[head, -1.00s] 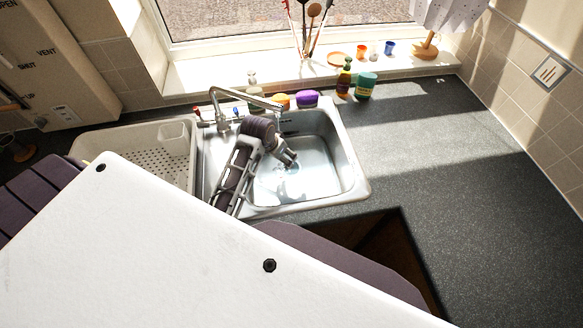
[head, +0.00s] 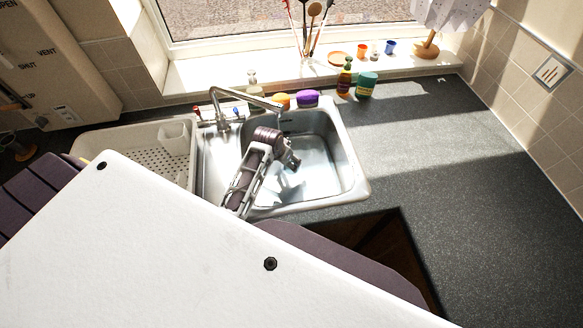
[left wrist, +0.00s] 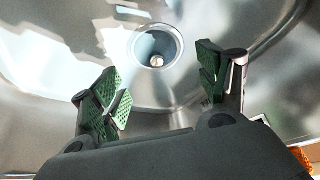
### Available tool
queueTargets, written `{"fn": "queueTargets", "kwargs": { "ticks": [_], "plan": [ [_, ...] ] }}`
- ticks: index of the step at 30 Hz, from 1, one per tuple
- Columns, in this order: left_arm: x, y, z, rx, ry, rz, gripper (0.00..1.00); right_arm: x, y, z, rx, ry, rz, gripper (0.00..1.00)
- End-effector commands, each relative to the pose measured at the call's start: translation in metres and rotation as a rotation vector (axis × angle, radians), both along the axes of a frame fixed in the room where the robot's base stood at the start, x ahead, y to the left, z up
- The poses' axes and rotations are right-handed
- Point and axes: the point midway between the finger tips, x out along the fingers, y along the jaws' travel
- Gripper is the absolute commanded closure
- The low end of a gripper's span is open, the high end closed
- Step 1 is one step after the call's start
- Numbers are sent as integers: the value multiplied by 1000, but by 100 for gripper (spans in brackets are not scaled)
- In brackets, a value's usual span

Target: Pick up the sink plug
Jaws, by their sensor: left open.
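In the left wrist view a round metal drain fitting (left wrist: 155,46) lies in the sink floor, with a small pale knob at its centre; this looks like the sink plug (left wrist: 157,60) seated in the drain. My left gripper (left wrist: 163,92) is open and empty, its green-padded fingers spread on either side, nearer the camera than the drain. In the head view my left gripper (head: 292,162) reaches down into the sink basin (head: 345,165). The plug cannot be made out in the head view. My right gripper is not in view.
A curved tap (head: 245,95) arches over the basin's left side. A white draining rack (head: 140,150) stands left of the sink. A purple item (head: 307,98), an orange item (head: 281,100) and bottles (head: 344,80) stand behind it. The dark counter (head: 440,150) on the right is clear.

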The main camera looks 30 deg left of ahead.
Motion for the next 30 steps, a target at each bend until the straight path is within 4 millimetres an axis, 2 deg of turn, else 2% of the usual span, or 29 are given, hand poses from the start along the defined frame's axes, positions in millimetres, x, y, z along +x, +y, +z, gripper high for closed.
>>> {"fn": "queueTargets", "kwargs": {
  "ticks": [5,20,30],
  "plan": [
    [3,-1,-7,0,-1,0,25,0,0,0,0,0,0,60],
    [4,-1,-11,0,0,0,25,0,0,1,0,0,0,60],
    [13,-6,-31,-2,0,0,25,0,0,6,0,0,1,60]
  ]
}}
